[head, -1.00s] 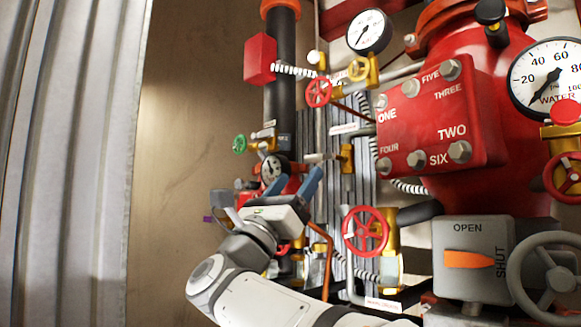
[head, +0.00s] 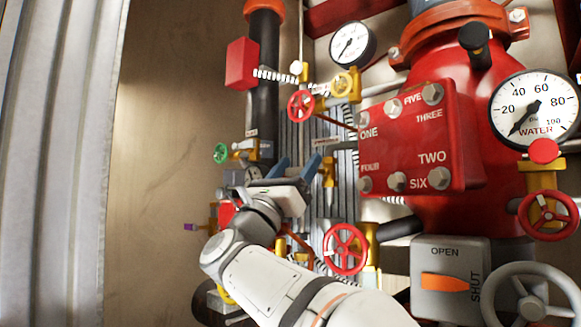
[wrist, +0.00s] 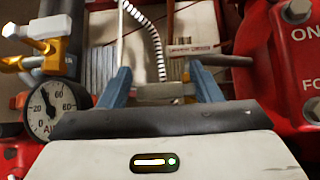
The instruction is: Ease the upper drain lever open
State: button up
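A brass valve (head: 328,172) stands on a thin pipe left of the red riser body. Its pale grey lever (wrist: 160,90) looks like the upper drain lever and lies roughly level in the wrist view, spanning the gap between my fingers. In the head view this lever is mostly hidden by my gripper. My gripper (head: 296,166) has two blue fingers spread apart, near the valve. In the wrist view my gripper (wrist: 160,72) is open. I cannot tell whether the lever touches a finger or lies behind them.
A dial gauge (wrist: 45,108) and a brass valve (wrist: 55,50) stand close on the left. The red numbered cover (head: 415,140) is at the right. A red handwheel (head: 345,249) sits below right of my gripper. Bare wall (head: 165,130) lies at the left.

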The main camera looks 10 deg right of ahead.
jog(key=c, duration=0.9)
jog(key=shift+o, duration=0.2)
jog(key=n+t+y+b, duration=0.1)
jog(key=n+b, duration=0.1)
jog(key=f+n+t+y+b, duration=0.1)
jog(key=n, duration=0.1)
jog(key=shift+s+f+t+y+b, duration=0.1)
jog(key=shift+f+t+y+b, duration=0.1)
jog(key=shift+t+y+b, duration=0.15)
jog(key=n+t+y+b, duration=0.1)
jog(key=n, duration=0.1)
jog(key=n+t+y+b, duration=0.1)
jog(key=shift+f+n+t+y, duration=0.15)
jog(key=shift+n+t+y, duration=0.1)
jog(key=shift+n+y, duration=0.15)
jog(key=shift+n+t+y, duration=0.5)
jog(key=shift+n+y, duration=0.55)
jog(key=shift+n, duration=0.15)
jog(key=o, duration=1)
jog(key=shift+b+v, duration=1.7)
jog(key=shift+v, duration=2.15)
